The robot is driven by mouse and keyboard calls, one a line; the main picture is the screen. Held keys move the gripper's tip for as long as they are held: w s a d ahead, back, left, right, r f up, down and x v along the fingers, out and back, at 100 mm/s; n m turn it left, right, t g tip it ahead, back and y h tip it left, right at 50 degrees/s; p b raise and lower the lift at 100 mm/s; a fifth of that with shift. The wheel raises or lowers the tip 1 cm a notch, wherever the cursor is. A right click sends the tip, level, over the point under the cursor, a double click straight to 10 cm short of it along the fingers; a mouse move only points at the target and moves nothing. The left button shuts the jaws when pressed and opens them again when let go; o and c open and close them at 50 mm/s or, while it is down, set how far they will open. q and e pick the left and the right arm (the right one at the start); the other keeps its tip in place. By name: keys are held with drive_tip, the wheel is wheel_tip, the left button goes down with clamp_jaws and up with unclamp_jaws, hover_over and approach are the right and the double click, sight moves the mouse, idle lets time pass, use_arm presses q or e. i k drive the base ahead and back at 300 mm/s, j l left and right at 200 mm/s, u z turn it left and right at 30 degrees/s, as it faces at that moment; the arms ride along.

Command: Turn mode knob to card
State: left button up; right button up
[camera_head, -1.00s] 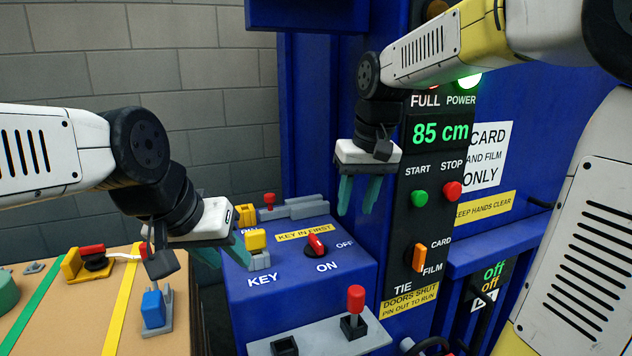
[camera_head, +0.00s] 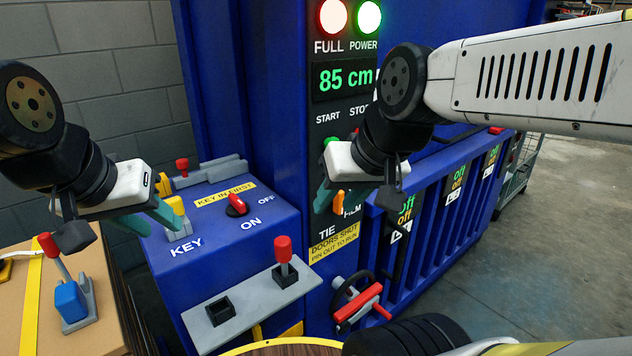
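The orange mode knob (camera_head: 340,199) is on the black control panel of the blue machine, below the START and STOP buttons. Part of the FILM label shows beside it; the CARD label is hidden by my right gripper. My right gripper (camera_head: 335,196) reaches down in front of the panel, its teal fingers at the knob. Whether they touch or grip it cannot be told. My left gripper (camera_head: 148,217) is apart from the knob, beside the yellow key (camera_head: 176,219) on the blue console.
The console (camera_head: 215,245) has a red switch (camera_head: 237,205). A grey plate (camera_head: 250,301) carries a red-topped pin (camera_head: 283,250). A red-handled wheel (camera_head: 357,304) is below the panel. Open floor lies at right.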

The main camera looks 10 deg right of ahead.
sight(336, 204)
drive_tip(key=z, duration=0.7)
drive_tip(key=k+j+z, duration=0.1)
drive_tip(key=j, duration=0.25)
drive_tip(key=k+j+z, duration=0.1)
drive_tip(key=j, duration=0.25)
drive_tip(key=k+j+z, duration=0.1)
drive_tip(key=j, duration=0.25)
drive_tip(key=k, duration=0.05)
